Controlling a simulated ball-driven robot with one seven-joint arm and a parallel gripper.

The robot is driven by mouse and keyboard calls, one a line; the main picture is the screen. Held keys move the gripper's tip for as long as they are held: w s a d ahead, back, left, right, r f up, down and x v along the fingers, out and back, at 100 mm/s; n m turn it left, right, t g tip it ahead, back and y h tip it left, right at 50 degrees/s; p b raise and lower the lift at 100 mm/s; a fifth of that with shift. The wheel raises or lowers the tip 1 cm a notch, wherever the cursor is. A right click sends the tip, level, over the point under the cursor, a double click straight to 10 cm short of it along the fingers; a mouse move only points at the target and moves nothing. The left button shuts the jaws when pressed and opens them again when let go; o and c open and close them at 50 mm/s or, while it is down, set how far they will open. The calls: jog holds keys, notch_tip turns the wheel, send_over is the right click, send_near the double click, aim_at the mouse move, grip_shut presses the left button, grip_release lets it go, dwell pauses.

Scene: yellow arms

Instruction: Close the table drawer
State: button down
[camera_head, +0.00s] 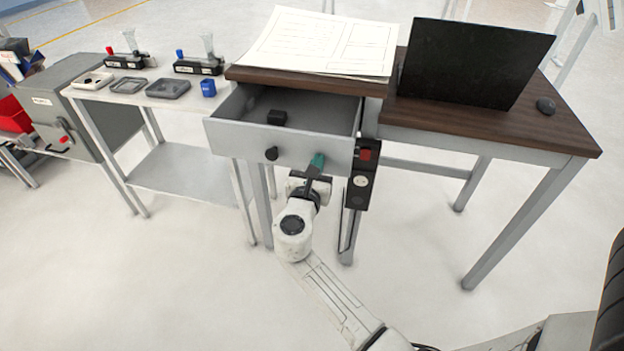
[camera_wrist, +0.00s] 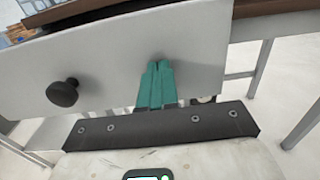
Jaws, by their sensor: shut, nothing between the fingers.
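The table drawer (camera_head: 240,138) is pulled out under the left part of the dark wooden table (camera_head: 440,112). Its grey front has a round black knob (camera_head: 271,154). A small black block (camera_head: 277,117) lies inside the drawer. My gripper (camera_head: 318,160) has teal fingertips, shut and empty, at the right part of the drawer front. In the wrist view my fingertips (camera_wrist: 157,66) point at the grey drawer front (camera_wrist: 195,45), right of the knob (camera_wrist: 62,92). I cannot tell whether they touch it.
A black and red control box (camera_head: 362,175) hangs just right of the drawer. A grey side table (camera_head: 185,178) stands left. The floor in front is clear.

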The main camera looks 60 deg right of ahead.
jog(key=b+x, duration=0.6)
jog(key=x, duration=1.5)
jog(key=shift+d+f, duration=0.15)
jog(key=shift+f, duration=0.05)
jog(key=shift+d+b, duration=0.3)
jog(key=shift+w+r, duration=0.2)
jog(key=shift+d+r, duration=0.1)
jog(key=shift+r, duration=0.05)
